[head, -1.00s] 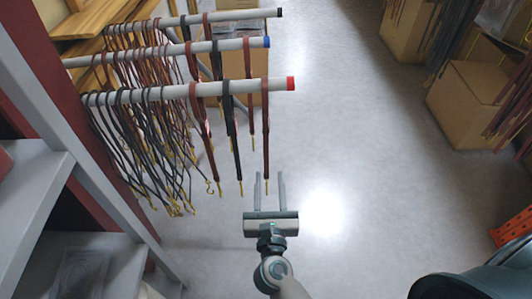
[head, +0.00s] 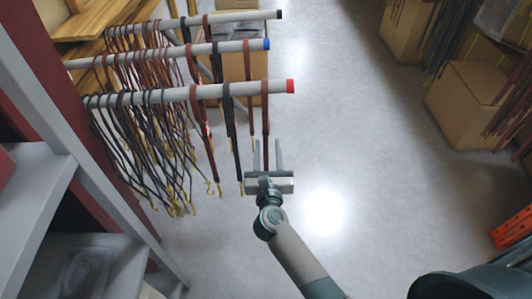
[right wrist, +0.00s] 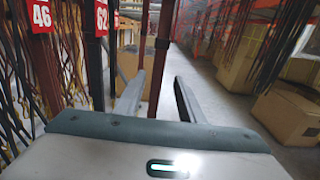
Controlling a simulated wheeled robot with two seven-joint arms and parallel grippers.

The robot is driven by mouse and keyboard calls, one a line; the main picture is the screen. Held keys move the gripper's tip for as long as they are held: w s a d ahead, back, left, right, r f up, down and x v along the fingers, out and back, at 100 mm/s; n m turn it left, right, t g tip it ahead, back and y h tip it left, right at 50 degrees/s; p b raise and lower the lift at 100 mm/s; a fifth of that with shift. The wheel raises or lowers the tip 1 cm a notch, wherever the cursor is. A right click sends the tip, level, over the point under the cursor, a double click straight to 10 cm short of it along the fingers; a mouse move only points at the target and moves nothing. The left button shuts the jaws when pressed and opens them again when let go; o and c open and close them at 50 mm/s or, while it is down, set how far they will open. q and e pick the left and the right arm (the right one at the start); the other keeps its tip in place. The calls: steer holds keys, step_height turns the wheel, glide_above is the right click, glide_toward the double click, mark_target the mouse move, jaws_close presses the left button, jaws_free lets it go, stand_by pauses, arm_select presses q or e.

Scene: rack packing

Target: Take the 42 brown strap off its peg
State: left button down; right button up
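My right gripper (head: 267,155) is open below the outer end of the red-tipped peg (head: 240,89). A brown strap (head: 265,125) hangs nearest that peg's tip, and its lower part lines up between my two spread fingers. In the right wrist view the brown strap (right wrist: 160,65) hangs upright, and its lower part shows between the open fingers (right wrist: 158,95). I see no contact between fingers and strap. No tag reading 42 can be read. My left gripper is not in view.
A blue-tipped peg (head: 225,46) and a black-tipped peg (head: 245,15) run behind, also hung with straps. Red tags read 46 (right wrist: 40,14) and 62 (right wrist: 101,17). A grey shelf frame (head: 100,190) stands left. Cardboard boxes (head: 465,100) stand right. The floor between is clear.

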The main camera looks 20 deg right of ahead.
stand_by(0.3)
steer(key=x, duration=0.5)
steer(key=shift+w+a+r, duration=0.15)
steer(key=shift+a+r, duration=0.1)
jaws_close()
